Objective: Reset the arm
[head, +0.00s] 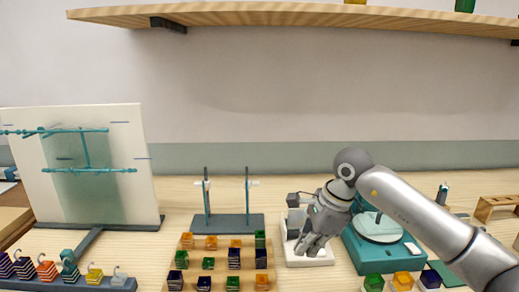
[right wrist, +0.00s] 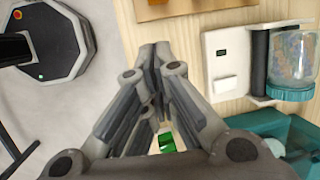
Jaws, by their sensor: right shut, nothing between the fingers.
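My right arm (head: 420,210) comes in from the right in the head view and bends down at the wrist. Its gripper (head: 308,247) points down in front of a small white device (head: 318,262), left of a teal machine (head: 355,250). In the right wrist view the fingers of the right gripper (right wrist: 155,52) meet at their tips with nothing between them. My left arm and gripper are not in view.
A stepped wooden rack (head: 222,258) with coloured cubes stands left of the right gripper, in front of a dark stand (head: 232,222). A panel (head: 95,175) with teal rods is at left. A wooden shelf (head: 300,13) spans above. Wall space between is clear.

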